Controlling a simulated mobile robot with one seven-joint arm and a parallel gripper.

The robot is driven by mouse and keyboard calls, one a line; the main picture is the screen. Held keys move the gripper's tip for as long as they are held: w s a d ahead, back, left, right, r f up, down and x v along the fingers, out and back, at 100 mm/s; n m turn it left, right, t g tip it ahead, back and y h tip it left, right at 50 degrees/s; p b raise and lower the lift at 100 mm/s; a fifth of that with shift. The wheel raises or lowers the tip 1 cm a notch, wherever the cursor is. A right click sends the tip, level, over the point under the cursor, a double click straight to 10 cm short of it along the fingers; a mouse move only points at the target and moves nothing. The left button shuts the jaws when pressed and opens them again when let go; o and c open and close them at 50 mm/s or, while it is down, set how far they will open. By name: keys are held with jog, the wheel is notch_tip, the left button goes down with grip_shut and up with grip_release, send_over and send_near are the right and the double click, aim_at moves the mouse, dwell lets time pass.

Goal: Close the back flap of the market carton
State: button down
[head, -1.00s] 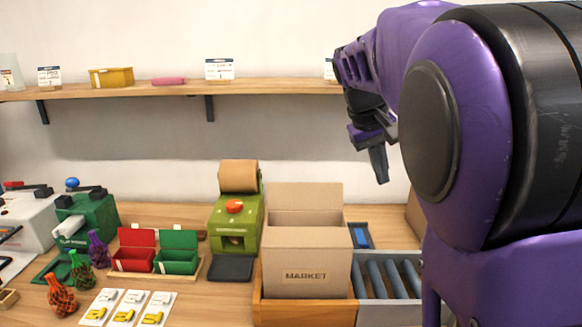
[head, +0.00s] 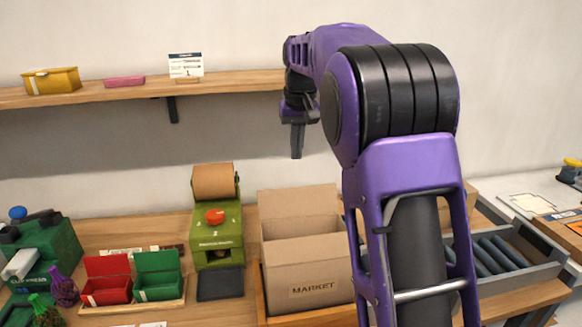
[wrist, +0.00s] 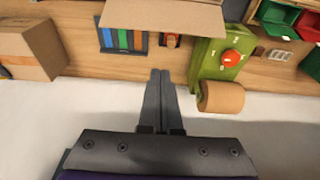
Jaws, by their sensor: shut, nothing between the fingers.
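The market carton (head: 308,290) stands on the bench right of centre in the head view, its front wall marked MARKET. Its back flap (head: 298,212) stands up at the rear edge, tilted slightly back. The flap also shows as a tan panel at the top of the wrist view (wrist: 165,14). My gripper (head: 297,155) hangs pointing down above and behind the back flap, apart from it. In the wrist view my gripper (wrist: 160,73) has its fingers together and empty, beyond the flap's edge on the wall side. My arm hides the carton's right side.
The green machine (head: 217,242) with a brown roll stands close left of the carton. A red bin (head: 108,285) and a green bin (head: 158,280) sit further left. A roller conveyor (head: 495,255) lies right. A wall shelf (head: 130,90) runs behind. Another cardboard box (wrist: 30,48) shows in the wrist view.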

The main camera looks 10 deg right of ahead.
aim_at(299, 202)
jog(key=x, duration=1)
jog(key=shift+s+r+b, duration=0.15)
jog(key=shift+s+r, duration=0.2)
jog(key=shift+s, duration=0.3)
jog(key=shift+s+r+b, duration=0.1)
jog(key=shift+s+r, duration=0.25)
jog(key=shift+s, duration=0.3)
jog(key=shift+s+r+b, duration=0.15)
jog(key=shift+s+r, duration=0.2)
jog(key=shift+s, duration=0.3)
